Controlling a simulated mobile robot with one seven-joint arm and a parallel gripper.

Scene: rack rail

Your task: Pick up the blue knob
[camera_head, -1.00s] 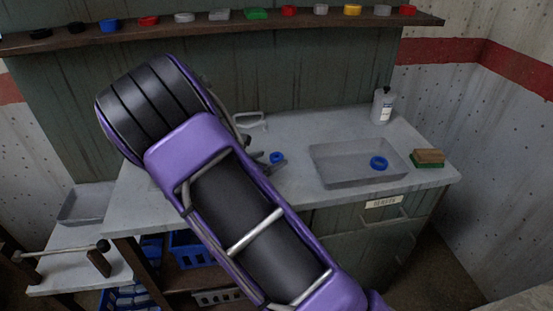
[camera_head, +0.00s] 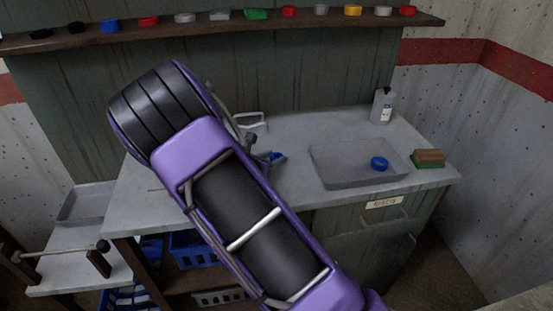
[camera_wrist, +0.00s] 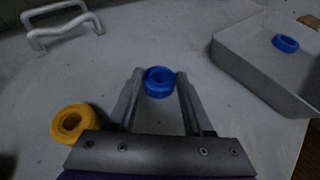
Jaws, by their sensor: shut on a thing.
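The blue knob (camera_wrist: 159,82), a small round ring-like piece, is between the fingertips of my gripper (camera_wrist: 158,86) in the wrist view. The fingers touch it on both sides and are shut on it. In the head view the blue knob (camera_head: 278,156) shows at the tip of my gripper (camera_head: 272,158), partly hidden by the fingers, over the grey counter. I cannot tell whether it is clear of the surface. Another blue ring (camera_head: 379,163) lies in the grey tray (camera_head: 335,177); it also shows in the wrist view (camera_wrist: 286,43).
A yellow ring (camera_wrist: 72,124) lies on the counter close left of my gripper. A pale wire handle (camera_wrist: 62,27) stands behind it. A white bottle (camera_head: 382,106) and a brown-and-green block (camera_head: 429,158) are at the right. Several coloured pieces line the wall shelf (camera_head: 215,27).

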